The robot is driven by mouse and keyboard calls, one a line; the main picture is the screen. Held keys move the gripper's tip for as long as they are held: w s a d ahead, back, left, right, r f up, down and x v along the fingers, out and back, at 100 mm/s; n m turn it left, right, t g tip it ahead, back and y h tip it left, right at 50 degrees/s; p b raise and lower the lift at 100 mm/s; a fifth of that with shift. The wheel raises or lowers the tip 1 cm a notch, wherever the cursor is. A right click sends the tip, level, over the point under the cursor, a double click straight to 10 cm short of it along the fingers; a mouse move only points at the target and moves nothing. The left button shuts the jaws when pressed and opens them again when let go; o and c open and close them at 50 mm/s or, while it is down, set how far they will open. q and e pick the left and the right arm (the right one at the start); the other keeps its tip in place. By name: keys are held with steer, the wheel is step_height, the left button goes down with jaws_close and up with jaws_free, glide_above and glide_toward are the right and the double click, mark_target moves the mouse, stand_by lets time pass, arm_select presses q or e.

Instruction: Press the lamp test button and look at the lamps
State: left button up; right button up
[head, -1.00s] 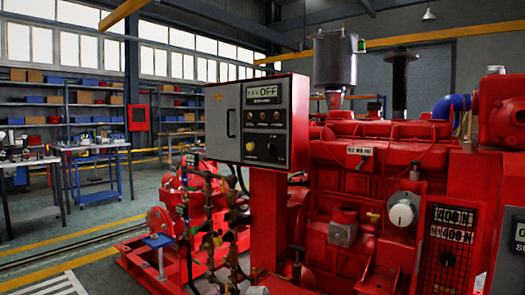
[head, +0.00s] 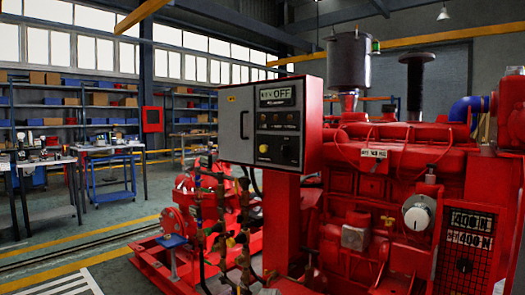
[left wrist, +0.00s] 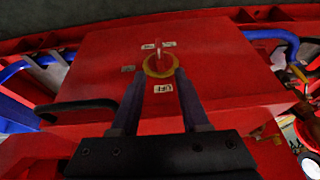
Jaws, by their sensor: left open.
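A grey control panel (head: 237,125) on a red post carries a display (head: 277,95) reading OFF. Below the display are rows of small dark lamps or knobs (head: 277,119); none looks clearly lit. A yellow round button (head: 263,149) sits low on the panel, left of a black knob (head: 286,151). I cannot read which is the lamp test button. In the left wrist view my left gripper (left wrist: 160,85) is open and empty. Its fingers point towards a red switch (left wrist: 158,58) with a yellow ring on a red box; whether they touch is unclear. My right gripper is not in view.
The red diesel engine (head: 390,170) fills the right side. Pipes and valves (head: 225,225) stand below the panel. Workbenches (head: 40,165) and shelves are at the back left. Grey floor (head: 120,220) with yellow lines lies open at the left.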

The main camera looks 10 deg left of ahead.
arm_select(q)
jaws_close()
stand_by(1.6)
